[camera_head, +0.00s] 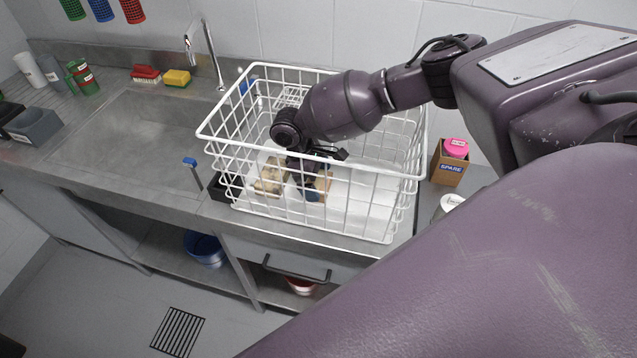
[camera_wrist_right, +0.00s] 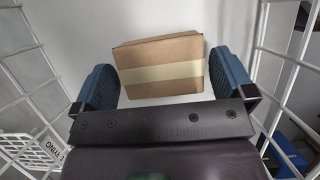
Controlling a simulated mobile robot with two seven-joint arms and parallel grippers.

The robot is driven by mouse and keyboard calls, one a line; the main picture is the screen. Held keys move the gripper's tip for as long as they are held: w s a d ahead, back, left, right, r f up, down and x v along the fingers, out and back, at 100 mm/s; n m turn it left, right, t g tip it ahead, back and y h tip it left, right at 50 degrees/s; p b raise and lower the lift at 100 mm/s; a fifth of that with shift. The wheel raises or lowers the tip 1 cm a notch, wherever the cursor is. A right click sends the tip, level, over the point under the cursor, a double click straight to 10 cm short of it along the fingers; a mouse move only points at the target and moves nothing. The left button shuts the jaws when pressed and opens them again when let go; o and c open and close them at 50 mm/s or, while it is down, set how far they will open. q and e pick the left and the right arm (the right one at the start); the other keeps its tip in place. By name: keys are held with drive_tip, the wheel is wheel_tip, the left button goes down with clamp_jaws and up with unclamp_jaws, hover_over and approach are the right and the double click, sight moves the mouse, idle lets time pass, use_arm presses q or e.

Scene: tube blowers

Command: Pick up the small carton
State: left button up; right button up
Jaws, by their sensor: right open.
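The small carton (camera_wrist_right: 160,52) is a brown cardboard box with a pale tape strip across it. In the right wrist view it lies between the two blue-padded fingers of my right gripper (camera_wrist_right: 164,78). The gripper is open, and a gap shows between the carton and each finger. In the head view my right gripper (camera_head: 306,184) is down inside a white wire basket (camera_head: 345,168). A tan patch of the carton (camera_head: 326,183) shows next to the fingers; the rest is hidden by the gripper and wires. My left gripper is not in view.
The basket's wire walls surround my right wrist. A beige item (camera_head: 270,176) lies in the basket left of my gripper. A brown box (camera_head: 448,168) with a pink-topped thing in it stands right of the basket. A sink basin (camera_head: 130,140) is at the left.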

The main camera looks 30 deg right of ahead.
drive_tip(key=shift+s+d+f, duration=0.1)
drive_tip(key=shift+s+f, duration=0.05)
drive_tip(key=shift+f, duration=0.45)
drive_tip(key=shift+c, duration=0.5)
drive_tip(key=c, duration=0.6)
drive_tip(key=shift+r, duration=0.15)
